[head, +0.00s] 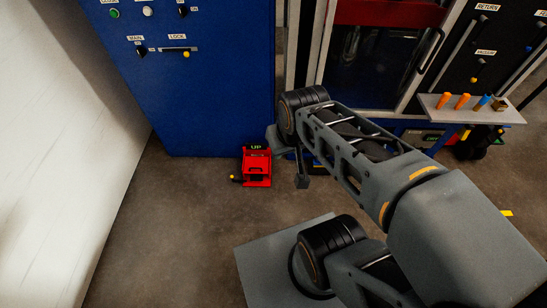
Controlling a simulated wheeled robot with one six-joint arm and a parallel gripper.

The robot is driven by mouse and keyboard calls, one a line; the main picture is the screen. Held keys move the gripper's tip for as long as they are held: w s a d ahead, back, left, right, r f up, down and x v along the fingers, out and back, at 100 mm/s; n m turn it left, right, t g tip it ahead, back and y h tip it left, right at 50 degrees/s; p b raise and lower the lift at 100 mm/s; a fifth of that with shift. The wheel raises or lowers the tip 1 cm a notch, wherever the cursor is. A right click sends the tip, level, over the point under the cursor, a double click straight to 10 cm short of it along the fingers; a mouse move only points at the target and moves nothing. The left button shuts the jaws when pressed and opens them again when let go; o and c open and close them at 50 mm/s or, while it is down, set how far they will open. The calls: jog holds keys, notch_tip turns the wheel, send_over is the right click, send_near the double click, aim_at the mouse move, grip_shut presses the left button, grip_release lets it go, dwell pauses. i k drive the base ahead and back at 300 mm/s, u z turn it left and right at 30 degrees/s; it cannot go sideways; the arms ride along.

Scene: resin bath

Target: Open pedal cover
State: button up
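A red foot pedal unit (257,170) stands on the floor in front of the blue cabinet. Its top carries a dark label with green "UP" lettering, and a small yellow knob sticks out at its left. Whether its cover is shut or raised is too small to tell. My gripper (301,181) is just to the right of the pedal, at the end of my arm, which reaches in from the lower right. A gap of floor shows between them in the picture. The gripper is small and partly hidden by my arm links, so its opening does not show clearly.
A blue cabinet (200,90) with knobs and a lock lever stands behind the pedal. A glass-doored machine (380,65) is to its right. A small shelf (455,116) holds orange and blue handles. A white wall (60,160) bounds the left. The floor left of the pedal is clear.

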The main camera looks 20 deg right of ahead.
aim_at(252, 165)
jog(key=z, duration=0.2)
jog(key=i, duration=0.8)
jog(key=u, duration=0.55)
jog(key=i, duration=0.5)
jog(key=u, duration=0.4)
